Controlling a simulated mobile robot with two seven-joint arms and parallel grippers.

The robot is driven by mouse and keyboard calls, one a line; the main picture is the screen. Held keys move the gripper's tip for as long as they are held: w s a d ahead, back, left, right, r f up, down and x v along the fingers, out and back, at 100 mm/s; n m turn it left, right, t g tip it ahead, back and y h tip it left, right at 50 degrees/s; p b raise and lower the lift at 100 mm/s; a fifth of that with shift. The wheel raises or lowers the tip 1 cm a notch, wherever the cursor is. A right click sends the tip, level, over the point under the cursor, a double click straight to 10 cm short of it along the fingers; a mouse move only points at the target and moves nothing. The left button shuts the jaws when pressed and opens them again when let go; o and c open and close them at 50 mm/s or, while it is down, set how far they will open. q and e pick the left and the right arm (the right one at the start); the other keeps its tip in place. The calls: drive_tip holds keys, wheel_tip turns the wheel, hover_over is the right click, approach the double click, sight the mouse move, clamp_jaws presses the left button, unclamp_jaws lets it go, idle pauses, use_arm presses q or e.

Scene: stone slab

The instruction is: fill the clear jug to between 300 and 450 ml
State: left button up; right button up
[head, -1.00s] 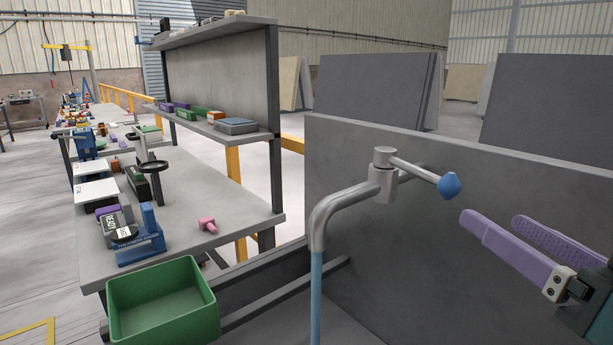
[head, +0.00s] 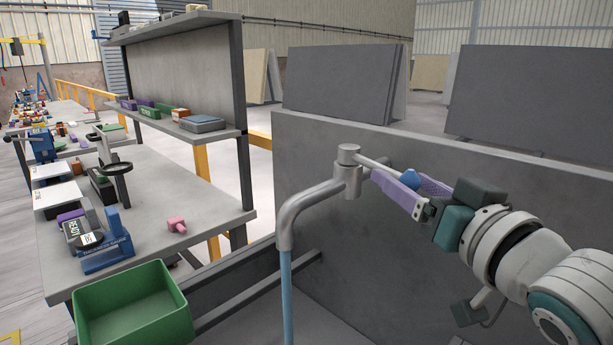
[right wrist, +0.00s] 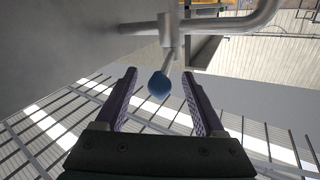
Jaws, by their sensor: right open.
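In the right wrist view the blue knob (right wrist: 160,84) sits between the spread fingers (right wrist: 158,90), with a gap on both sides. No clear jug shows in these views. My left gripper is not in view.
A green bin (head: 135,310) is at the lower left beside a workbench (head: 165,185) with tools and a pink object (head: 177,225). A large dark slab (head: 400,260) stands right behind the tap.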

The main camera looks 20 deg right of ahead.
drive_tip(key=shift+c, duration=0.3)
clamp_jaws()
idle(1.0)
